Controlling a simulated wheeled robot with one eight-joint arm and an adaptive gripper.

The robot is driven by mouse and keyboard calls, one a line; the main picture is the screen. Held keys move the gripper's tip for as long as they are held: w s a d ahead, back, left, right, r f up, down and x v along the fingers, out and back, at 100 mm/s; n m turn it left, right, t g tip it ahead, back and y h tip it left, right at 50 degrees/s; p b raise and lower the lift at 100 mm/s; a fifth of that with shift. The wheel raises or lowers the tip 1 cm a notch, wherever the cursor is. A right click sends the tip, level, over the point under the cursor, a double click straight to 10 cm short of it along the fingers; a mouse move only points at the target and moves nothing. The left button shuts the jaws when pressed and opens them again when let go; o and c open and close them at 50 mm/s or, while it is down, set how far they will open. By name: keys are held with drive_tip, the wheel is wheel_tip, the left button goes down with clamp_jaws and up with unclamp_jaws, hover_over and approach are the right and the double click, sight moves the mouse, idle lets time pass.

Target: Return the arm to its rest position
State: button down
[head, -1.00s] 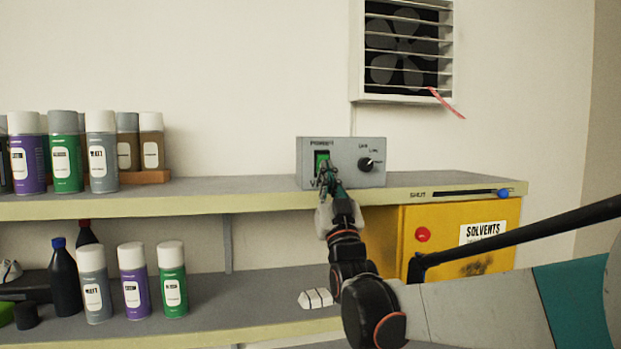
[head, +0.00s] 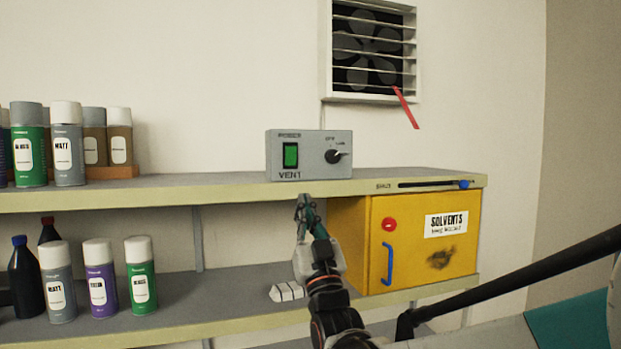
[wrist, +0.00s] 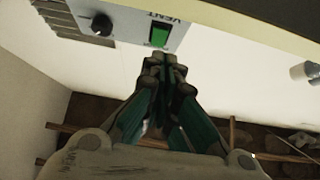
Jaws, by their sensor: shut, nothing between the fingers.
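My gripper (head: 305,205) is shut and empty, in front of the upper shelf's edge and below the vent control box (head: 272,150) in the head view. In the wrist view my gripper (wrist: 160,60) points toward the box (wrist: 125,12), with its fingers together. The box has a green power switch (head: 290,155) marked VENT and a black knob (head: 333,156). The switch also shows in the wrist view (wrist: 159,36). The fingers look apart from the box.
A yellow solvents cabinet (head: 410,275) with a blue handle stands on the lower shelf, right of my arm. Spray cans (head: 67,145) stand on the upper shelf, more (head: 98,280) on the lower one. A white ribbed piece (head: 287,292) lies near my arm. A wall fan (head: 372,50) is above.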

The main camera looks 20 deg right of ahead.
drive_tip(key=s+f+g+b, duration=0.25)
drive_tip(key=f+b, duration=0.25)
drive_tip(key=f, duration=0.5)
drive_tip(key=s+f+g+b, duration=0.1)
drive_tip(key=f+g+b, duration=0.35)
drive_tip(key=f, duration=0.45)
drive_tip(key=s+f+g+b, duration=0.2)
drive_tip(key=f+b, duration=0.4)
drive_tip(key=f, duration=0.4)
drive_tip(key=s+f+g+b, duration=0.5)
drive_tip(key=s+f, duration=0.6)
drive_tip(key=f, duration=0.5)
drive_tip(key=s+f+g+b, duration=0.5)
drive_tip(key=s+f+b, duration=0.4)
drive_tip(key=f, duration=0.8)
drive_tip(key=shift+s+d+b, duration=0.2)
drive_tip(key=shift+s+b, duration=0.15)
drive_tip(key=shift+s, duration=0.75)
